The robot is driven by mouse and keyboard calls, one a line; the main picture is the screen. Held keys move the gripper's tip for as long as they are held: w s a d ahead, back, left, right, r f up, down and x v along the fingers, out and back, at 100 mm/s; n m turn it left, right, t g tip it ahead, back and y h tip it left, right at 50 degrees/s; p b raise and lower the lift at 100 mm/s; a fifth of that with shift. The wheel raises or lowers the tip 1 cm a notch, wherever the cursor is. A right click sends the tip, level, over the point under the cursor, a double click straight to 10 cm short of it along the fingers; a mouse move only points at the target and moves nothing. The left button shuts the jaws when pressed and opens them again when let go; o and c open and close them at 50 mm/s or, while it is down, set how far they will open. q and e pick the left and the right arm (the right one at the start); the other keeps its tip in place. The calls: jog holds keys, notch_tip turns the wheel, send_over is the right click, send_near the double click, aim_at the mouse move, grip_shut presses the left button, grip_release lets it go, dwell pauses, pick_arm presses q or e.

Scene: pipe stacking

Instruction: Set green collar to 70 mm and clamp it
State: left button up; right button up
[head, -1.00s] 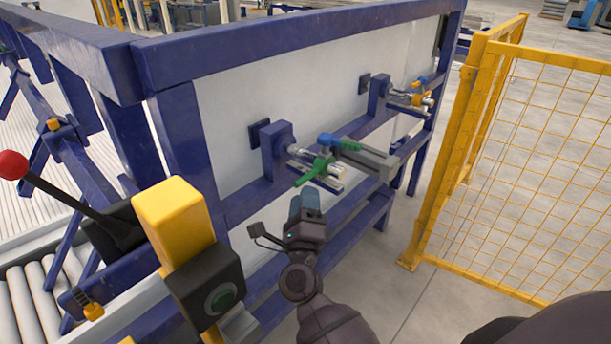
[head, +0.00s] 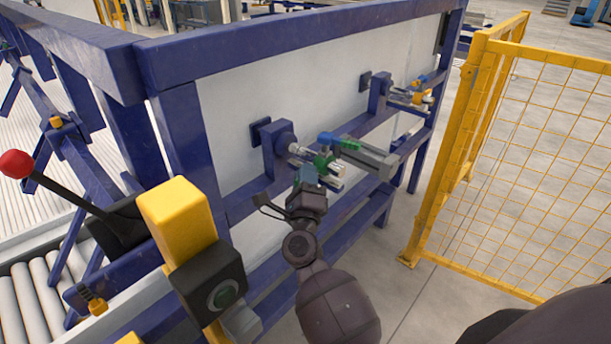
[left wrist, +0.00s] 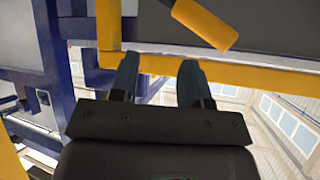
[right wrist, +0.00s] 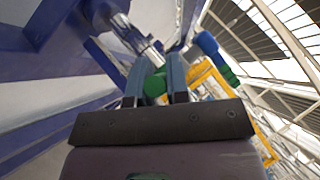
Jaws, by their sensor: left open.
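The green collar (head: 321,161) is on the pale metal bar of the nearer fixture, in the middle of the head view. My right gripper (head: 307,176) is at it from the near side and partly hides it. In the right wrist view the green collar (right wrist: 155,87) shows between the two fingers, which sit close on either side of it; the contact itself is hard to see. My left gripper (left wrist: 157,75) is open and empty in the left wrist view, near yellow bars. It does not show in the head view. No scale marking can be read.
A blue-and-green part (head: 338,141) sits just beyond the collar, beside a grey rail (head: 370,155). A second fixture (head: 412,97) with orange parts is farther along the blue frame (head: 285,42). A yellow mesh fence (head: 525,165) stands right. A red-knobbed lever (head: 17,164) is left.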

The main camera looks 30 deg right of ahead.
grip_shut()
jog(key=w, duration=0.1)
jog(key=w+a, duration=0.1)
jog(key=w, duration=0.1)
jog(key=o, duration=0.7)
grip_release()
jog(key=shift+c, duration=0.2)
jog(key=shift+s, duration=0.1)
